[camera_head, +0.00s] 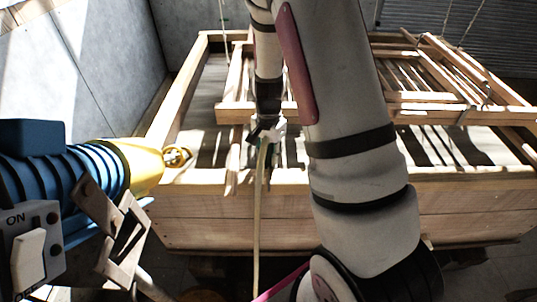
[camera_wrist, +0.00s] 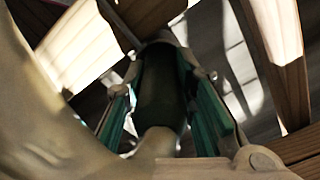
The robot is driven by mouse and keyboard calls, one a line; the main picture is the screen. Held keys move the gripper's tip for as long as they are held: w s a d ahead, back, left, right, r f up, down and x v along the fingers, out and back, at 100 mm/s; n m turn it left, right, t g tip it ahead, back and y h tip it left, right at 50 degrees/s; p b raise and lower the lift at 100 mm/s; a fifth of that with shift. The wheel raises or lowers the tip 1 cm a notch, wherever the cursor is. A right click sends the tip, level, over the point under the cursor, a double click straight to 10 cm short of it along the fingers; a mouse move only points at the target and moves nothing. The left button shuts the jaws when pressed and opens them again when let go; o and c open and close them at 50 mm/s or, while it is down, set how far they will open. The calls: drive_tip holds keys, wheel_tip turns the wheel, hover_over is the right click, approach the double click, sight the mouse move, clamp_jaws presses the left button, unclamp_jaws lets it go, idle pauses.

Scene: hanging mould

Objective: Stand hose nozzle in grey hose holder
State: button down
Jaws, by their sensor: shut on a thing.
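My gripper (camera_head: 267,130) hangs over the near side of the wooden mould in the head view. Its green-lined fingers also show in the wrist view (camera_wrist: 162,105), closed on both sides of the dark hose nozzle (camera_wrist: 160,90). A pale hose (camera_head: 259,205) runs down from the gripper in front of the mould's near wall. The hose (camera_wrist: 50,110) fills the left of the wrist view. In the head view the nozzle is mostly hidden by the gripper. I cannot pick out the grey hose holder for certain in either view.
The wooden mould (camera_head: 300,215) spans the middle, with slatted frames (camera_head: 430,97) lying over it and ropes above. A blue and yellow machine (camera_head: 135,167) with an ON switch box (camera_head: 32,250) stands close at left. A grey wall (camera_head: 75,65) rises behind it.

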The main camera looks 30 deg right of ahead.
drive_tip(key=shift+f, duration=0.3)
drive_tip(key=c, duration=1.6)
unclamp_jaws()
drive_tip(key=shift+r, duration=0.1)
